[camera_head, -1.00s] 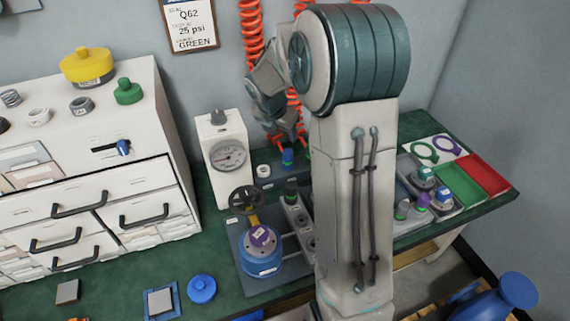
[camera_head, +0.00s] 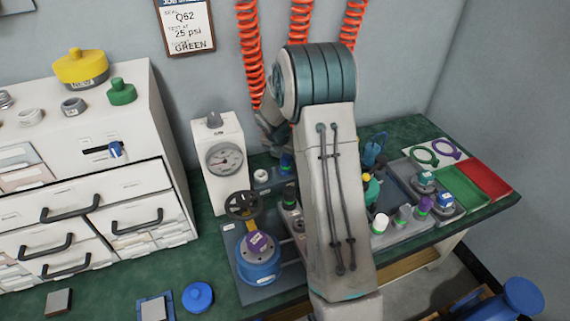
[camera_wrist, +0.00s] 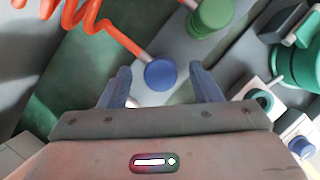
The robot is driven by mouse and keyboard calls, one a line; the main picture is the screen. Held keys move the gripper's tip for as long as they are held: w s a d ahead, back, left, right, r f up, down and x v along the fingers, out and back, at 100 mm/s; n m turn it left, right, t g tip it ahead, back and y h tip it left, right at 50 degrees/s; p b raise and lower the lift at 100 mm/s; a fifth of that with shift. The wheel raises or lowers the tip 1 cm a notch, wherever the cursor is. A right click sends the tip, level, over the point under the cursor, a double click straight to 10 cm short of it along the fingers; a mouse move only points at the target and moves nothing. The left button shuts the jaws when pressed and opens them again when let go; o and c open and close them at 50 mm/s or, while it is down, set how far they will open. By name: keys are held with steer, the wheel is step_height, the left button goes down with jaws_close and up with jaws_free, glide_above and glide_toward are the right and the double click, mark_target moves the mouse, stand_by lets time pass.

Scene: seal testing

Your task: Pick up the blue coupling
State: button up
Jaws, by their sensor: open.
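The blue coupling (camera_wrist: 160,73) shows in the wrist view as a round blue end, with the end of an orange hose close beside it or joined to it. My gripper (camera_wrist: 160,86) is open, with one blue-grey finger on either side of the coupling in that view. I cannot tell how much depth lies between the fingertips and the coupling, and no grip shows. In the head view a small blue piece (camera_head: 287,162) stands at the back of the bench, just left of my arm, and looks like the same coupling.
A green coupling (camera_wrist: 210,18) stands close by. Orange coiled hoses (camera_head: 250,60) hang at the wall. A gauge box (camera_head: 218,165) and a blue valve body (camera_head: 258,262) stand to the left. Green and red trays (camera_head: 463,187) lie on the right.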

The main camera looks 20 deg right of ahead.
steer(key=shift+x, duration=0.9)
steer(key=c, duration=1.1)
steer(key=shift+r, duration=0.15)
